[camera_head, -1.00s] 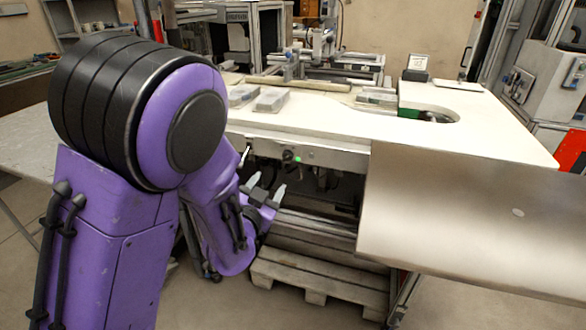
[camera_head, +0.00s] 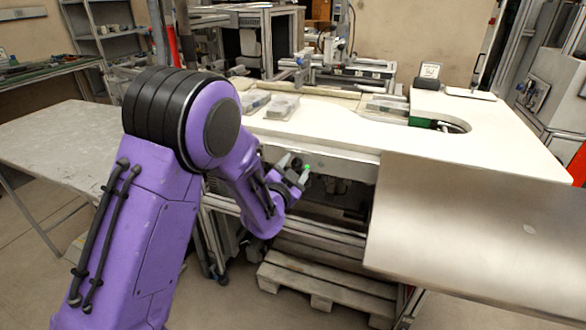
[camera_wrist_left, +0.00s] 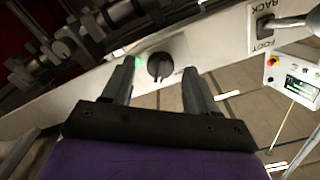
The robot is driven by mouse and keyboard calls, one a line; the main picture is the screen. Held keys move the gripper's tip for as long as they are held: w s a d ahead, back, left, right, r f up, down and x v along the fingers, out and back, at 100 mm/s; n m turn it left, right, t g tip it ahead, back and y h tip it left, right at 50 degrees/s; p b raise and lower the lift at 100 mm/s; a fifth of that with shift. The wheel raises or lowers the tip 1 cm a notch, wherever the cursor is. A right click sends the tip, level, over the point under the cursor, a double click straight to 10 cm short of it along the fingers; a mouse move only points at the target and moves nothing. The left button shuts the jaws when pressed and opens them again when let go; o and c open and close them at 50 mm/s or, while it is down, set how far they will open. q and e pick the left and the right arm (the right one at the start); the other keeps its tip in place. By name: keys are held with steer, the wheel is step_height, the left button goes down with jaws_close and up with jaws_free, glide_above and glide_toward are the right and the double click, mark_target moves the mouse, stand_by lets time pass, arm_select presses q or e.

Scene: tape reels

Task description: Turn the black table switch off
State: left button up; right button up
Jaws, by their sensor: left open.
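The black table switch (camera_wrist_left: 159,66) is a round rotary knob on the pale front rail of the table. In the left wrist view it shows between and beyond my left fingers, with a glowing green light (camera_wrist_left: 141,58) close to its left. My left gripper (camera_head: 294,168) is open in front of the rail, with its fingers pointing at the switch. I cannot tell whether the fingers touch it. In the head view the gripper largely hides the switch, and the green light (camera_head: 307,168) shows at the fingertip. My right gripper is not in view.
A control box (camera_wrist_left: 291,75) with a red button stands to the right. A large metal sheet (camera_head: 470,220) bounds the right side. A wooden pallet (camera_head: 325,290) lies below the white table (camera_head: 340,125).

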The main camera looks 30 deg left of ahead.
arm_select(q)
steer(key=c, duration=1)
steer(key=shift+c, duration=0.2)
steer(key=n, duration=0.3)
steer(key=shift+p, duration=0.35)
steer(key=n, duration=0.3)
steer(key=shift+n+p, duration=0.3)
steer(key=shift+n, duration=0.1)
steer(key=n, duration=0.3)
steer(key=shift+a+n, duration=0.1)
steer(key=shift+n, duration=0.2)
steer(key=shift+n+p, duration=0.35)
steer(key=shift+n, duration=1.25)
steer(key=shift+s, duration=0.1)
steer(key=shift+f, duration=0.1)
